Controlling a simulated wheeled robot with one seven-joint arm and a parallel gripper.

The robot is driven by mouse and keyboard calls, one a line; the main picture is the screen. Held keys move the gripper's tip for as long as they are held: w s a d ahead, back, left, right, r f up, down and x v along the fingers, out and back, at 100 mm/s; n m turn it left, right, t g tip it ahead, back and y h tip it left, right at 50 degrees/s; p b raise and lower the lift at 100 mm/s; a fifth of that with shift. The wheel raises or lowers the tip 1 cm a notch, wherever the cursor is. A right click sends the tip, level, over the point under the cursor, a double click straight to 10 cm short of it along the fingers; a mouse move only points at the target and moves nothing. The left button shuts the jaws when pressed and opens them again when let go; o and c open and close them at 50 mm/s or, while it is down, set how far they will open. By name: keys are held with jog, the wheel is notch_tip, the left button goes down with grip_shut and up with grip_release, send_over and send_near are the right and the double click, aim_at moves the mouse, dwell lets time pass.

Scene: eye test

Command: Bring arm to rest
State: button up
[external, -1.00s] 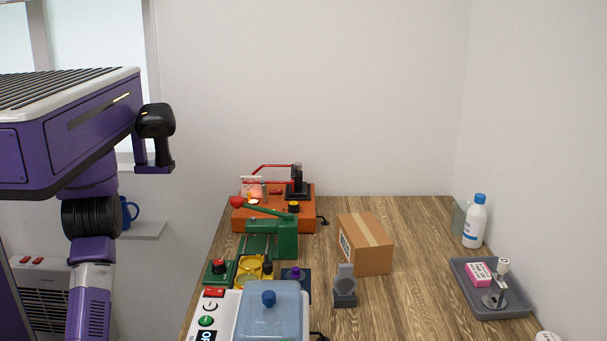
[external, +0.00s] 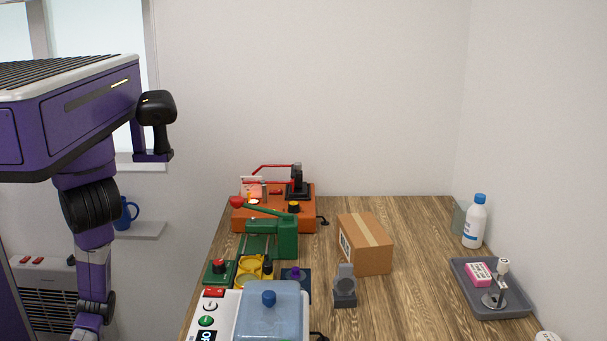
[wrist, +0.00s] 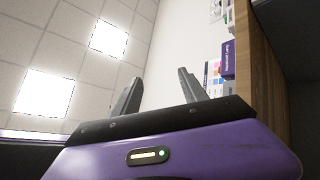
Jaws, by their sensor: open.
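My gripper (wrist: 160,95) shows in the wrist view with its two grey fingers apart and nothing between them. Behind the fingers are a pale wall and a ceiling with bright light panels. In the external view my purple arm hangs down at the left, clear of the wooden table (external: 420,235). The gripper itself is out of that picture, below its lower edge.
The table holds a cardboard box (external: 372,250), an orange machine (external: 240,218), a green press (external: 287,240), a grey tray (external: 510,308) and a white bottle (external: 474,225). A blue mug (external: 127,213) stands on a wall shelf (external: 150,231) behind my arm.

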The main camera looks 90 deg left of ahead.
jog(key=w+a+f+t+y, duration=0.3)
jog(key=w+a+f+y, duration=0.2)
jog(key=w+a+y, duration=0.4)
jog(key=w+a+f+t+y, duration=0.2)
jog(key=w+a+f+y, duration=0.35)
jog(key=a, duration=0.55)
jog(key=w+a+f+y, duration=0.1)
jog(key=a+f+y, duration=0.1)
jog(key=a, duration=0.4)
jog(key=w+a+f+y, duration=0.1)
jog(key=a+f+y, duration=0.1)
jog(key=a, duration=0.5)
jog(key=s+a+f+g+y, duration=0.1)
jog(key=s+a+g+y, duration=0.3)
jog(key=a, duration=0.5)
notch_tip(320, 180, up, 16)
jog(key=t+p, duration=0.1)
jog(key=p, duration=1.4)
jog(key=shift+s+a+m+p, duration=0.15)
jog(key=shift+s+m+p, duration=0.15)
jog(key=shift+m, duration=0.1)
